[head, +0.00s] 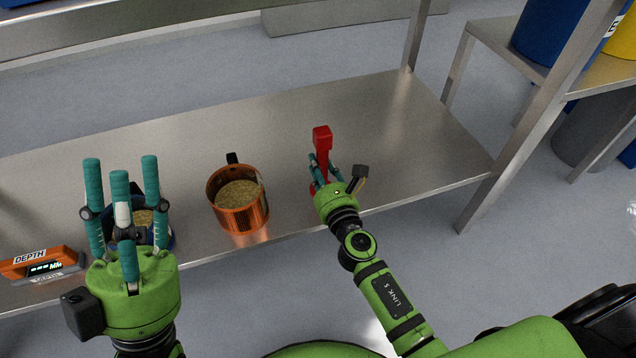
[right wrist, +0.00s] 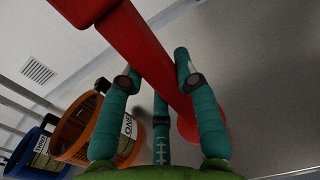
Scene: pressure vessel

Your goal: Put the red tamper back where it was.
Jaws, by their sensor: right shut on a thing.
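The red tamper (head: 322,139) stands roughly upright at the right part of the steel table, its block-shaped top clear above my right gripper (head: 328,174). My right gripper is shut on its shaft; in the right wrist view the tamper (right wrist: 146,50) runs diagonally between the teal fingers (right wrist: 165,85), its round base showing at lower right. Whether the base touches the table I cannot tell. My left gripper (head: 122,185) is open and empty, fingers upward, at the left front of the table.
A copper container (head: 240,217) with grainy fill stands between my grippers. A blue container (head: 165,240) with similar fill is partly hidden behind my left gripper. An orange depth display (head: 38,262) sits at far left. The table (head: 400,120) is bare behind and right of the tamper.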

